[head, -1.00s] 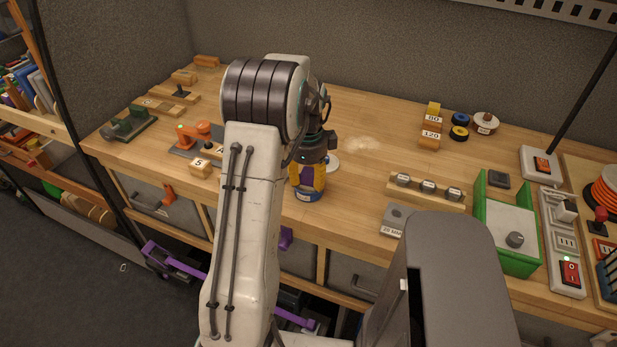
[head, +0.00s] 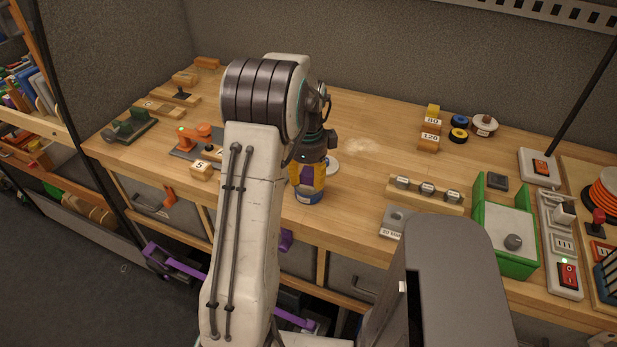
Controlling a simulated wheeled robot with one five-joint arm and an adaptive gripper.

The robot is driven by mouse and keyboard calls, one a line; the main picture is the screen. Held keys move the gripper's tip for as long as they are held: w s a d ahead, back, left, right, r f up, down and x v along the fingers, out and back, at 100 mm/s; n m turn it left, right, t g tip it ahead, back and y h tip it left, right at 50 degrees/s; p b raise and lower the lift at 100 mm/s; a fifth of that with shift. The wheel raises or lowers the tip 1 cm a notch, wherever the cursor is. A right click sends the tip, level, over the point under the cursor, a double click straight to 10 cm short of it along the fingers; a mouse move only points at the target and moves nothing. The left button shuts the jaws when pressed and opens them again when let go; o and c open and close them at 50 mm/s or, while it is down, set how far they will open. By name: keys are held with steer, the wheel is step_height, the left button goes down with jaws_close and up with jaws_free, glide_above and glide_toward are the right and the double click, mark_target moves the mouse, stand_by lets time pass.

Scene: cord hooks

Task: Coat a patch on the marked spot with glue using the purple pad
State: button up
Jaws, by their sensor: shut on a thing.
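My gripper (head: 307,178) is over the front edge area of the wooden bench, with its yellow fingers pointing down. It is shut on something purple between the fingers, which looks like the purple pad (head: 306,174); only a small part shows. A blue pot (head: 309,197) with a pale label stands directly below the fingers, at or around the pad's lower end. I cannot tell how deep the pad sits in it. A white disc (head: 333,166) lies just right of the gripper. A pale smudge (head: 362,146) lies on the bench behind; I cannot tell if it is the marked spot.
Blocks labelled 80 and 120 (head: 430,133) and small rolls (head: 459,134) stand at the back right. A rack of metal pieces (head: 426,190) and a green-sided box (head: 512,238) stand at right. An orange clamp (head: 200,134) is at left. The bench's middle back is largely clear.

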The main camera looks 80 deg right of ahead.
mark_target(309, 171)
steer(key=shift+r+p, duration=2)
steer(key=shift+r, duration=0.95)
